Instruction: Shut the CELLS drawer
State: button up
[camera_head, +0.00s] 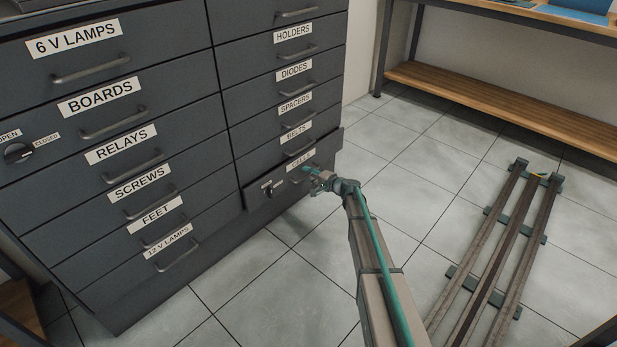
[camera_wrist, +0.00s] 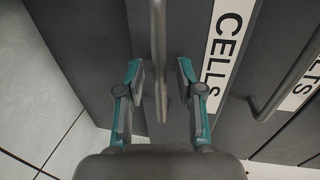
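The CELLS drawer (camera_head: 255,196) is the lowest in the right column of the dark grey cabinet. Its front stands a little proud of the drawers above, so it is slightly open. Its white CELLS label shows large in the wrist view (camera_wrist: 228,45), beside the drawer's grey bar handle (camera_wrist: 158,50). My gripper (camera_head: 316,180) is at this drawer's front and partly hides the handle in the head view. In the wrist view my gripper (camera_wrist: 161,82) is open, with one finger on each side of the handle and gaps visible between.
The BELTS drawer (camera_head: 296,140) is directly above. Long rails (camera_head: 490,245) lie on the tiled floor at the right. A bench with a wooden shelf (camera_head: 500,105) stands behind. Bare floor lies before the cabinet.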

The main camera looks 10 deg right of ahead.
jog(key=shift+a, duration=0.1)
grip_shut()
dwell(0.3)
jog(key=shift+w, duration=0.15)
jog(key=x, duration=0.2)
jog(key=shift+w+a+r, duration=0.2)
jog(key=shift+w, duration=0.1)
grip_release()
jog(key=shift+a, duration=0.1)
jog(key=v, duration=1.2)
